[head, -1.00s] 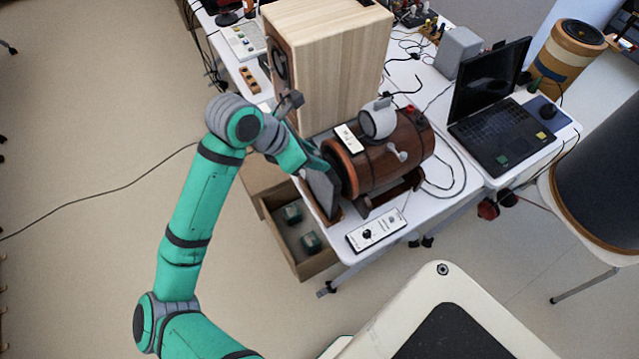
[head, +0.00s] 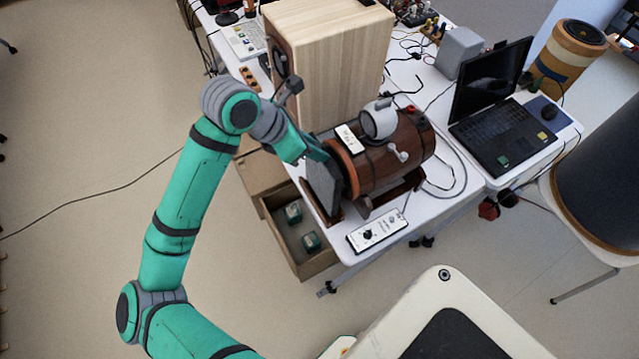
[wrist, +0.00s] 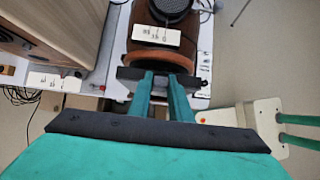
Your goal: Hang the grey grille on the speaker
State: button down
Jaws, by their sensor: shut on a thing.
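The grey grille (head: 322,186) is a flat square panel, held at its upper edge by my gripper (head: 318,156). In the wrist view the grille shows nearly edge-on as a dark bar (wrist: 128,77), with the teal fingers (wrist: 162,80) shut on it. The speaker (head: 385,160) is a brown wooden barrel lying on its side on a wooden cradle, its round front facing left. The grille is upright just in front of that round end. The grille hides much of the front, and I cannot tell whether they touch.
A tall pale wooden box (head: 335,70) stands behind the barrel. A white remote-like device (head: 377,231) lies at the table's front edge. An open drawer (head: 300,240) with green blocks is below the grille. A laptop (head: 495,110) stands on the right.

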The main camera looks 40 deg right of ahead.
jog(key=shift+w+r, duration=0.1)
jog(key=shift+r, duration=1.15)
dwell(0.4)
